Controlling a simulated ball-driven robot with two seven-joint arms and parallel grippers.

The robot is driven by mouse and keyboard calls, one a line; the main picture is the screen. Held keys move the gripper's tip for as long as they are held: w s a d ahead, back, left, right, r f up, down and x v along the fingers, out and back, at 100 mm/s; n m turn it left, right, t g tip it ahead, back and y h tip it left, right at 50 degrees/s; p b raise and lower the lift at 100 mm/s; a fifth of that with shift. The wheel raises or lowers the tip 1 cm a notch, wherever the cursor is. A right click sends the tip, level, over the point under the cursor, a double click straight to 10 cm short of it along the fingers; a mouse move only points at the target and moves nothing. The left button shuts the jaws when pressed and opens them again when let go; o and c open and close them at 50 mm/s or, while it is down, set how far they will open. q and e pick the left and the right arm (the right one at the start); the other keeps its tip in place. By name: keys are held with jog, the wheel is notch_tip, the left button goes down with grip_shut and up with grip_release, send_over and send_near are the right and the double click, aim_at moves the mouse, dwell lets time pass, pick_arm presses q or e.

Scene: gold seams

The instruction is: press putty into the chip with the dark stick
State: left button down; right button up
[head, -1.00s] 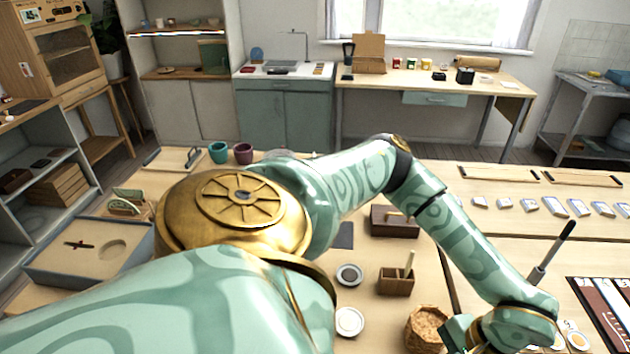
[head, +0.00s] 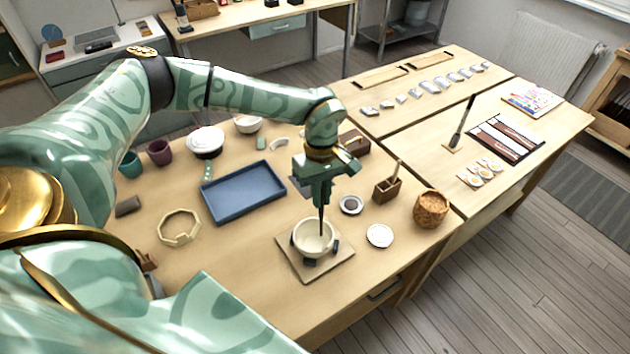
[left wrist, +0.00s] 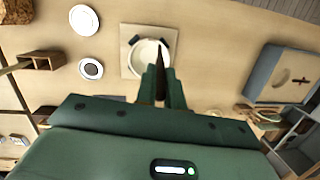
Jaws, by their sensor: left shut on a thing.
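A cream bowl (head: 315,240) stands on a square board (head: 338,262) near the table's front edge, with small dark blocks beside it. My left gripper (head: 320,192) is shut on the dark stick (head: 321,220), which points down with its tip over or inside the bowl; contact cannot be told. In the left wrist view the stick (left wrist: 160,62) runs out from between the fingers and overlaps the bowl (left wrist: 143,52). The chip cannot be made out. A small dish with dark contents (head: 351,204) and a pale dish (head: 380,235) lie to the right; which holds putty is unclear. My right gripper is out of view.
A blue tray (head: 243,192) lies behind and left of the bowl. A wooden holder (head: 387,188) and a woven basket (head: 431,208) stand to the right. An octagonal ring (head: 179,228) lies at left. Bare table surrounds the board at left.

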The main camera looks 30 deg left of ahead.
aim_at(323, 213)
pick_arm(q)
jog(key=shift+w+d+f+b, duration=0.1)
jog(key=shift+w+f+b, duration=0.2)
jog(key=shift+f+b, duration=0.4)
jog(key=shift+s+f+b, duration=0.15)
jog(key=shift+f+b, duration=0.5)
jog(key=shift+f, duration=0.05)
notch_tip(323, 213, down, 2)
jog(key=shift+f+b, duration=0.25)
jog(key=shift+b, duration=0.85)
jog(key=shift+f+b, duration=0.35)
jog(key=shift+f, duration=0.5)
jog(key=shift+w+d, duration=0.1)
jog(key=shift+w, duration=0.1)
